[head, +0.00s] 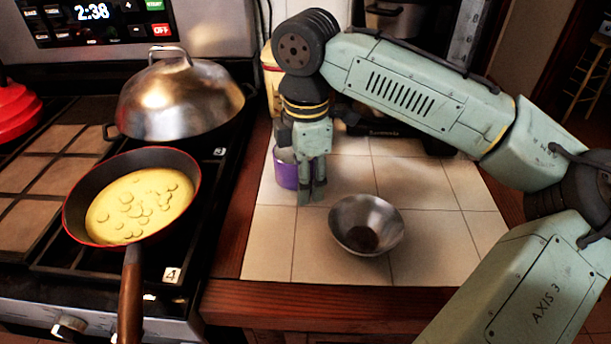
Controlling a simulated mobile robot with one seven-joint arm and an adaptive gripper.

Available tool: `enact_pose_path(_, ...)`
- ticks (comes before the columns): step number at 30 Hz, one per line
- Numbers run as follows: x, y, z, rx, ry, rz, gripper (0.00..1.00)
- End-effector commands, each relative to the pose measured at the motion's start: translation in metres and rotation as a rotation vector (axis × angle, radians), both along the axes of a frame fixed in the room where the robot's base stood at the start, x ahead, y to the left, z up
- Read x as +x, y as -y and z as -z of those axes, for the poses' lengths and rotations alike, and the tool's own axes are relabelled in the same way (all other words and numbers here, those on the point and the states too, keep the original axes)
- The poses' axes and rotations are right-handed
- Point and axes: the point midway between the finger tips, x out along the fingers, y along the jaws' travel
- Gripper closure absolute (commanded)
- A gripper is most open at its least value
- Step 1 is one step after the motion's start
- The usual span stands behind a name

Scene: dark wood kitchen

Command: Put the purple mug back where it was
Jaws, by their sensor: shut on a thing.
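The purple mug (286,176) is at the back left of the white tiled counter, close to the stove side. It is partly hidden behind my gripper (306,198). My gripper points down with its fingers at the mug's right side and is shut on the mug. The mug looks upright. I cannot tell whether its base touches the tiles.
A metal bowl (366,225) with something dark inside stands on the tiled counter (440,190), right of the mug. A pan (78,222) of yellow food and a domed metal lid (180,98) are on the stove at left.

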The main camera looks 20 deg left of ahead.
Motion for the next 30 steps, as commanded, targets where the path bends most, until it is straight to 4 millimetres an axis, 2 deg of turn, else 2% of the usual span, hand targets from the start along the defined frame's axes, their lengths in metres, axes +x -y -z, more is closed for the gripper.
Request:
enact_pose_path(7,0.000,0.000,0.003,0.000,0.000,-0.001,1.00)
enact_pose_path(8,0.000,0.000,0.003,-0.001,0.001,-0.001,0.62)
enact_pose_path(16,0.000,0.000,0.002,-0.001,0.001,0.000,0.44)
enact_pose_path(26,0.000,0.000,0.001,-0.001,0.001,0.000,0.43)
enact_pose_path(30,0.000,-0.001,-0.012,0.001,0.000,0.000,0.43)
